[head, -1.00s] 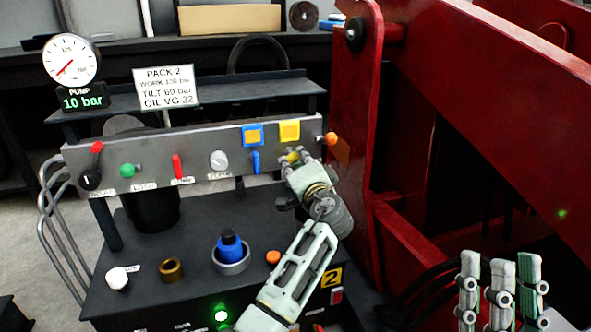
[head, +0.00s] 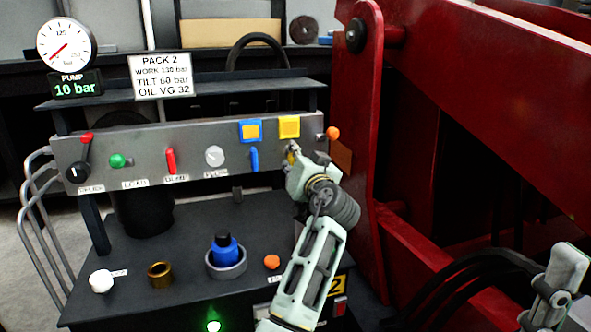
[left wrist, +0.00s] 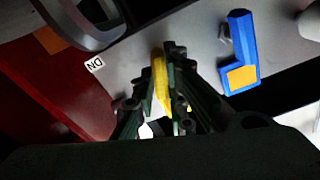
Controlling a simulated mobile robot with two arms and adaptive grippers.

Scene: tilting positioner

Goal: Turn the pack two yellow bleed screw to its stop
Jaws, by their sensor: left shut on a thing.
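The yellow bleed screw (head: 291,157) sits on the grey front panel of pack two, below a yellow square tag (head: 289,127). It is mostly hidden by my left gripper (head: 293,160), which comes up from below. In the left wrist view the yellow handle (left wrist: 159,75) lies between the two fingers of my left gripper (left wrist: 162,85), and they are shut on it. My right gripper (head: 562,280) shows only in part at the lower right edge, away from the panel; its jaws cannot be judged.
A blue lever (head: 254,159) hangs just left of the yellow screw; it also shows in the left wrist view (left wrist: 241,50). An orange knob (head: 332,133) and a red steel frame (head: 362,200) stand close on the right. The gauge (head: 66,46) display reads 10 bar.

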